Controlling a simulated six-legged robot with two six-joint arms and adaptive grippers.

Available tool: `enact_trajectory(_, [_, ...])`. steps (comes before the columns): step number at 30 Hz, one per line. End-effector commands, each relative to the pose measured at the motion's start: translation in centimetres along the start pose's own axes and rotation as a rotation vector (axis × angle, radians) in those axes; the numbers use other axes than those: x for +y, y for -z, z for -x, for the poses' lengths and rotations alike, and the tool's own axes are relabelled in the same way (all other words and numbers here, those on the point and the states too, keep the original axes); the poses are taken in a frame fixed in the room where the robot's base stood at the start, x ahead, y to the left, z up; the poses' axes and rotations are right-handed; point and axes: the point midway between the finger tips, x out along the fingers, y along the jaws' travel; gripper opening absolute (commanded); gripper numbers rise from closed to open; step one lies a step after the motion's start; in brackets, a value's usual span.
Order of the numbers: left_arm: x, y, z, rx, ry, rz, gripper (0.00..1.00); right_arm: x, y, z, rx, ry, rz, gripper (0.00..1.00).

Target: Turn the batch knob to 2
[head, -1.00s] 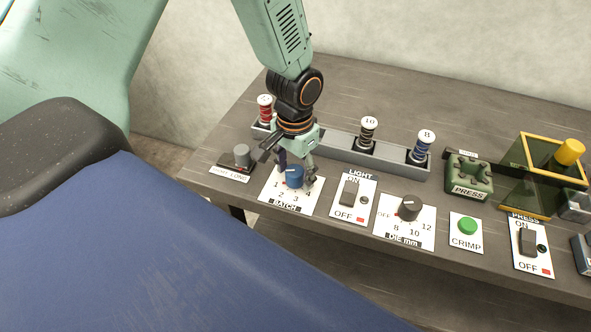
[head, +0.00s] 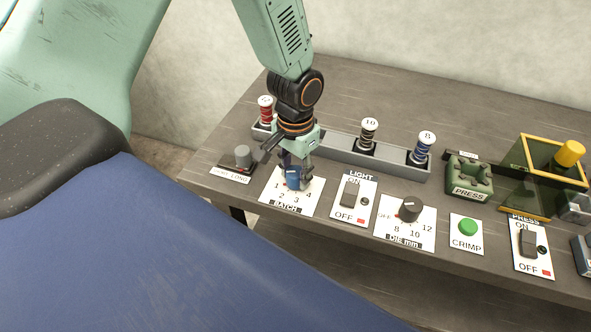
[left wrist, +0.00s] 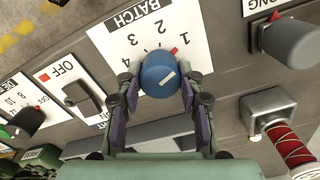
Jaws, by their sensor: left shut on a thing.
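The batch knob is a blue round knob on a white plate numbered 1 to 4, and it shows in the left wrist view (left wrist: 158,72). In the head view the knob (head: 292,184) is partly hidden by my left gripper. A small red mark shows at the knob's edge on the side of the 1, and a short white bar lies on its top. My left gripper (head: 293,172) points down over the batch plate (head: 291,207). Its fingers (left wrist: 158,84) are shut on the knob, one on each side. My right gripper is not in view.
A grey knob (head: 243,155) stands left of the batch plate. The light switch (head: 350,193) and the die knob (head: 411,208) are to the right. Behind, a grey rack (head: 339,148) holds spools, including a red one (head: 266,112) close to my left arm.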

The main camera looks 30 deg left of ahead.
Motion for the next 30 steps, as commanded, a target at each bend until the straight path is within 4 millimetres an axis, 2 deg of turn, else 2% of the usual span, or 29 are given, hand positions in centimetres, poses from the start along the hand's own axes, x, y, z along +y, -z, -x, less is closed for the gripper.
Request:
enact_trajectory(8, [0.0, -0.1, 0.3, -0.006, 0.001, 0.134, 0.06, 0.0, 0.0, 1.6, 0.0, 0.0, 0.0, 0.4])
enact_trajectory(21, [0.0, -0.1, 0.3, -0.005, 0.001, 0.501, 0.06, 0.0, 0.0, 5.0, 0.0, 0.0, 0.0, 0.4])
enact_trajectory(30, [0.0, -0.1, 0.2, -0.003, 0.001, 0.682, 0.06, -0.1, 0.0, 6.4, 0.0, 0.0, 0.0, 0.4])
